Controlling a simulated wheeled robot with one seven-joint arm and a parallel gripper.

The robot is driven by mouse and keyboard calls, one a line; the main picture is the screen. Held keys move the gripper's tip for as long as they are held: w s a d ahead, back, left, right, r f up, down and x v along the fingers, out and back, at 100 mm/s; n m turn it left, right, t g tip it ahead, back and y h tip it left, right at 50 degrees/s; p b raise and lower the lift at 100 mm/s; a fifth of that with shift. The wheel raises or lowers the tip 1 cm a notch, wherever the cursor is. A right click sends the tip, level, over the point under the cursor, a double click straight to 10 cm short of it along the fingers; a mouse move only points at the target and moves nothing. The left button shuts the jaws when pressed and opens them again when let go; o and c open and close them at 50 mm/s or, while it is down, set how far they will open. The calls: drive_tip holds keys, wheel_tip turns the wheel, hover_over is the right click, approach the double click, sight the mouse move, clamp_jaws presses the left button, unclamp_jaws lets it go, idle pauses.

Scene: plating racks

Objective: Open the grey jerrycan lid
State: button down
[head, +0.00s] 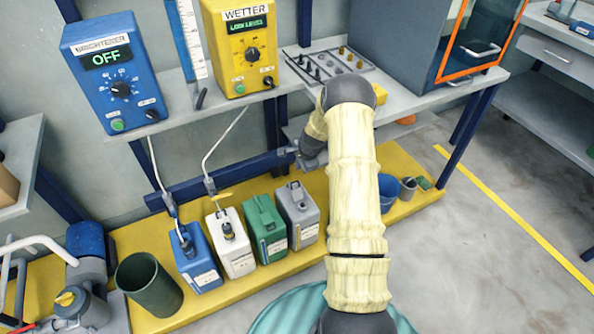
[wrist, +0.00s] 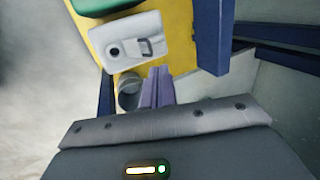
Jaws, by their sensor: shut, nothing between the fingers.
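The grey jerrycan (head: 300,224) stands on the yellow platform at the right end of a row of cans, beside the green jerrycan (head: 266,229). In the wrist view the grey jerrycan (wrist: 128,40) shows from above, with a handle and a dark round spot on its top. I cannot tell whether that spot is a lid or an open mouth. My gripper (wrist: 156,72) is shut and empty, its fingers together and apart from the can. In the head view my gripper (head: 293,151) is partly hidden by my arm, above and behind the can.
A white can (head: 237,262) and a blue can (head: 199,272) with hoses stand to the left. A blue bucket (head: 388,190) stands to the right. Above is a shelf with a yellow WETTER box (head: 240,45) and a blue BRIGHTENER box (head: 112,75). Blue posts flank the platform.

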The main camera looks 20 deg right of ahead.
drive_tip(key=r, duration=0.4)
drive_tip(key=shift+s+d+r+p, duration=0.15)
drive_tip(key=shift+s+r+p, duration=0.05)
drive_tip(key=shift+s+p, duration=0.1)
drive_tip(key=shift+w, duration=0.15)
drive_tip(key=s+a+r+n+g, duration=0.1)
drive_tip(key=s+a+r+n, duration=0.8)
drive_tip(key=s+a+r, duration=0.4)
drive_tip(key=s+a+r+n, duration=0.3)
drive_tip(key=s+n, duration=0.1)
drive_tip(key=s, duration=0.4)
drive_tip(key=s+a+r+n, duration=0.3)
drive_tip(key=s+r+n, duration=0.1)
drive_tip(key=s, duration=0.4)
wheel_tip(320, 180, up, 27)
drive_tip(key=p, duration=2.7)
drive_tip(key=shift+g+h, duration=0.3)
drive_tip(key=shift+g, duration=0.1)
